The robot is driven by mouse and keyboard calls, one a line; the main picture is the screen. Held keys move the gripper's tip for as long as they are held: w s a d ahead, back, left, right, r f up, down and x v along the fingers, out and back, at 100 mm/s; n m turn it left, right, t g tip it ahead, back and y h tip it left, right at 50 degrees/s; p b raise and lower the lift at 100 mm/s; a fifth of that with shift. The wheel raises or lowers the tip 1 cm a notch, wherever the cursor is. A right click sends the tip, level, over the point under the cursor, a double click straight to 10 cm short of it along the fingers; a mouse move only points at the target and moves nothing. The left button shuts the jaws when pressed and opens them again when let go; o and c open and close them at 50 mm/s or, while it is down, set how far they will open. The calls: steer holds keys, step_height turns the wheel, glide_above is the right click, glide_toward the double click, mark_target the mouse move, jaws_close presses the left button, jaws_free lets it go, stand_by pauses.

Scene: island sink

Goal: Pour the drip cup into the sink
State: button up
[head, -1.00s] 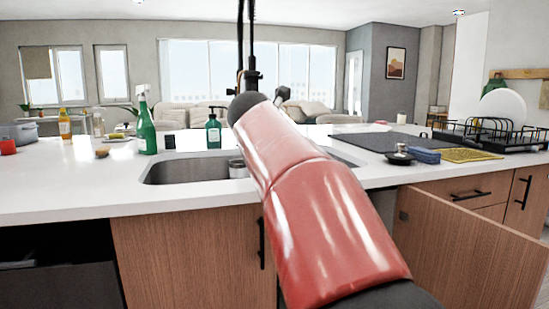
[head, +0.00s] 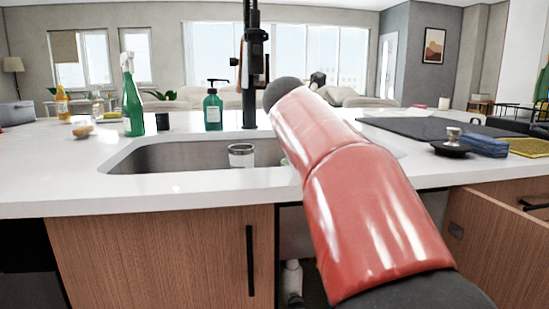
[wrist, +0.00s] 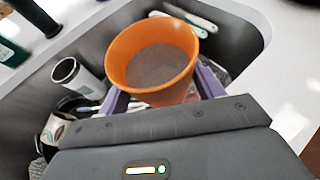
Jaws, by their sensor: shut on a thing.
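The drip cup is an orange cup (wrist: 135,85) in the wrist view, open end up and tilted a little, with a dull grey-brown surface inside. My gripper (wrist: 163,92) is shut on it, with a purple finger on each side. Cup and gripper appear above the steel sink (wrist: 235,30); their height is hard to tell. In the head view my red arm hides both. The sink (head: 150,158) there is set into the white counter.
A white-and-dark mug (head: 241,155) stands in the sink; several items lie below the cup. A black faucet (head: 250,75), a green soap bottle (head: 213,108) and a spray bottle (head: 132,100) stand behind.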

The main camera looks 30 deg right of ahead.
steer(key=shift+w+d+f+b, duration=0.15)
steer(key=shift+f+b, duration=0.25)
steer(key=shift+f, duration=0.25)
steer(key=shift+w+a+f+n+g+p, duration=0.35)
steer(key=shift+w+a+n+g+p, duration=0.25)
steer(key=shift+n, duration=0.3)
steer(key=shift+w+a+f+n+g+h+p, duration=0.25)
steer(key=shift+w+n+g, duration=0.1)
steer(key=shift+w+n, duration=0.1)
steer(key=shift+w+a+f+n+g+h+p, duration=0.1)
steer(key=shift+w+f+n+g+h+p, duration=0.1)
steer(key=shift+w+n+g+h, duration=0.15)
steer(key=shift+w+a+f+n+g+h+p, duration=0.2)
steer(key=shift+w+f+n+g, duration=0.1)
steer(key=shift+w+n, duration=0.15)
steer(key=shift+w+a+f, duration=0.1)
steer(key=shift+w, duration=0.2)
steer(key=shift+w+a+r+n+g+h+p, duration=0.2)
steer(key=shift+r+n+g+h+p, duration=0.1)
steer(key=shift+r+n+g+p, duration=0.4)
steer(key=shift+w+r+n+g+h+p, duration=0.2)
steer(key=shift+r+n+g+h+p, duration=0.35)
steer(key=shift+n+p, duration=0.7)
stand_by(0.9)
steer(key=shift+w+a+r+p, duration=0.1)
steer(key=shift+r+p, duration=0.2)
steer(key=shift+p, duration=0.7)
steer(key=shift+r+n+g+h, duration=0.15)
steer(key=shift+n+g+h, duration=0.2)
steer(key=shift+n, duration=0.05)
